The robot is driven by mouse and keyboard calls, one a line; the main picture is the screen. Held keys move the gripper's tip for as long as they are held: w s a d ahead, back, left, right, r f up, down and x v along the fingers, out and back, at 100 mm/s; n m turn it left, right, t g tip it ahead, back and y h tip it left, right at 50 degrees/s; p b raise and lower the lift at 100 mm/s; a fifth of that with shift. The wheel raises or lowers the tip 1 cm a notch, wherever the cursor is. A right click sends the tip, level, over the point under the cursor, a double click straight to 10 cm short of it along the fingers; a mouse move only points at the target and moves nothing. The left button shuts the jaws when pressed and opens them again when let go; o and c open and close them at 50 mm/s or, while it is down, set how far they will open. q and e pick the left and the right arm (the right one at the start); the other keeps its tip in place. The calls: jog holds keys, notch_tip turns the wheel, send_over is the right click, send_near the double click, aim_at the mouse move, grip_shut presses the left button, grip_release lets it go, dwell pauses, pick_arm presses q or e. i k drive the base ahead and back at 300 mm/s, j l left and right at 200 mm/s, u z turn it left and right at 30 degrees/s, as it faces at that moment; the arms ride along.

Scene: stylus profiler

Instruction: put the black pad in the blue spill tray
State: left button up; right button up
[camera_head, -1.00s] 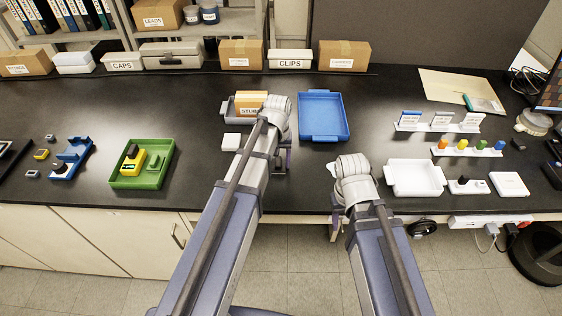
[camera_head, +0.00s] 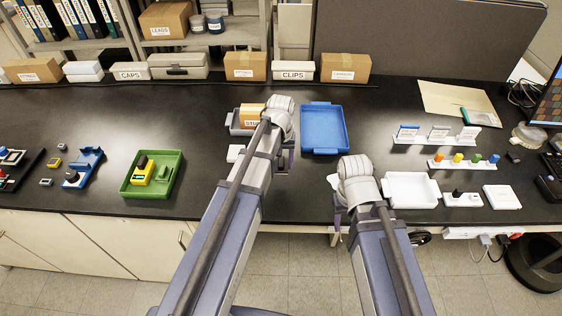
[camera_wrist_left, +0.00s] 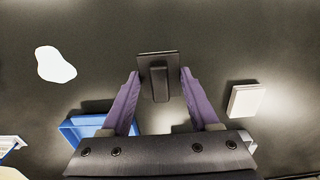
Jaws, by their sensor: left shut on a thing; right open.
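The black pad (camera_wrist_left: 159,80) is a dark square plate with a raised block on it, seen in the left wrist view between my left gripper's purple fingers (camera_wrist_left: 159,74). The left gripper is shut on it. The blue spill tray (camera_head: 324,128) is empty; part of a blue tray also shows at the lower left of the wrist view (camera_wrist_left: 72,133). My right gripper (camera_head: 338,212) is open by the bench's front edge, mostly hidden by its wrist.
A small white box (camera_head: 235,153) and a grey tray with an orange box (camera_head: 250,115) lie left of the left gripper. A white tray (camera_head: 411,189) stands near the right gripper. A green tray (camera_head: 168,178) is further left. Boxes line the back.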

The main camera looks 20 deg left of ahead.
aim_at(321, 118)
jog(key=i+j, duration=0.15)
jog(key=i+j+z, duration=0.1)
jog(key=j, duration=0.3)
jog(key=i+j, duration=0.1)
jog(key=j, duration=0.15)
jog(key=z, duration=1.1)
